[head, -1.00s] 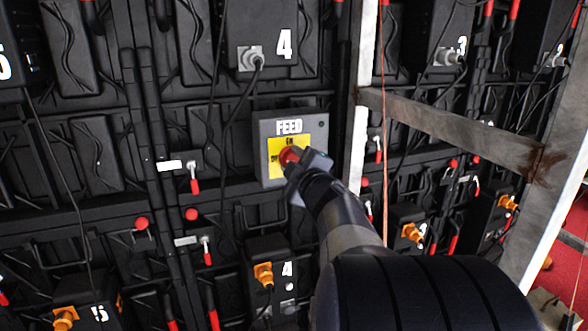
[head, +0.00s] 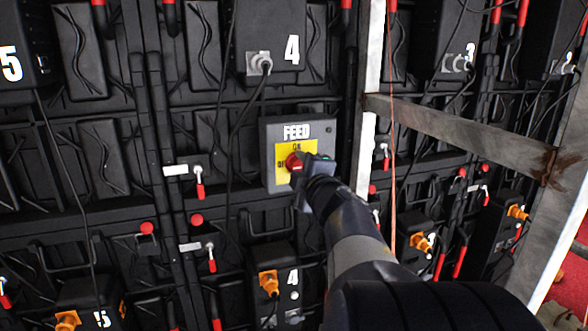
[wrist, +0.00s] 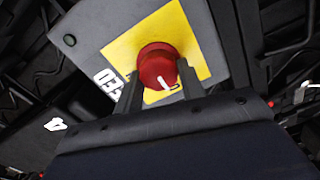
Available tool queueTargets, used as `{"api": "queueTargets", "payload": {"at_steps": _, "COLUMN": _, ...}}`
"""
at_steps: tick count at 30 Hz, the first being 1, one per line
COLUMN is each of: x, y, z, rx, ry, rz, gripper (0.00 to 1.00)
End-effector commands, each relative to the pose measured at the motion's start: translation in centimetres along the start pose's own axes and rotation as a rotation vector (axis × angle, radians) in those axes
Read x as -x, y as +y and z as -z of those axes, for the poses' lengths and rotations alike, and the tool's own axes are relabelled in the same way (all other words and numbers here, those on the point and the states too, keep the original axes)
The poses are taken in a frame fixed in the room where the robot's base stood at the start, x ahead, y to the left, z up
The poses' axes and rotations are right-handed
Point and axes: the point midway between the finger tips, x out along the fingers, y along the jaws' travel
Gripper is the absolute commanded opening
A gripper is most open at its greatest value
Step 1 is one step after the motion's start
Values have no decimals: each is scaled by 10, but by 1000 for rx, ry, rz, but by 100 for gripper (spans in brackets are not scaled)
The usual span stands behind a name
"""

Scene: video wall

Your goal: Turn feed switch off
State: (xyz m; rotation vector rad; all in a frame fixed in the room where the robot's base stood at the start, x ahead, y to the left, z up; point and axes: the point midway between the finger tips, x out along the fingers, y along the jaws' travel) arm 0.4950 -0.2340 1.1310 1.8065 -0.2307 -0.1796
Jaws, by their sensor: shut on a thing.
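The feed switch is a red round knob (head: 293,162) on a yellow plate (head: 283,178), on a grey box marked FEED (head: 272,135). In the wrist view the red knob (wrist: 158,62) shows large, with a short white mark on its face. My gripper (head: 303,164) reaches it from the lower right. In the wrist view my gripper's two dark fingers (wrist: 158,88) stand either side of the knob, shut on it. ON shows above the knob in the head view. My gripper hides the knob's right side and part of the plate, so the exact knob setting is unclear.
A metal post (head: 366,100) and a crossbar (head: 455,130) stand right of the box, close to my arm. Cables hang around it, one from the unit marked 4 (head: 291,20) above. Red-handled latches (head: 200,188) lie to the left.

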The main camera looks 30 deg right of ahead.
Motion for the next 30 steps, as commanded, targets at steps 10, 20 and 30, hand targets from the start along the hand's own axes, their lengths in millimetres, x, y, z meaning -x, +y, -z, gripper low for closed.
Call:
{"api": "queueTargets", "payload": {"at_steps": 10, "x": 0, "y": 0, "z": 0, "rx": 1, "ry": 0, "rz": 1, "gripper": 60}}
{"api": "queueTargets", "payload": {"at_steps": 20, "x": 8, "y": 1, "z": 0, "rx": 1, "ry": 0, "rz": -1, "gripper": 60}}
{"api": "queueTargets", "payload": {"at_steps": 30, "x": 67, "y": 3, "z": -1, "rx": 1, "ry": -4, "rz": -2, "gripper": 60}}
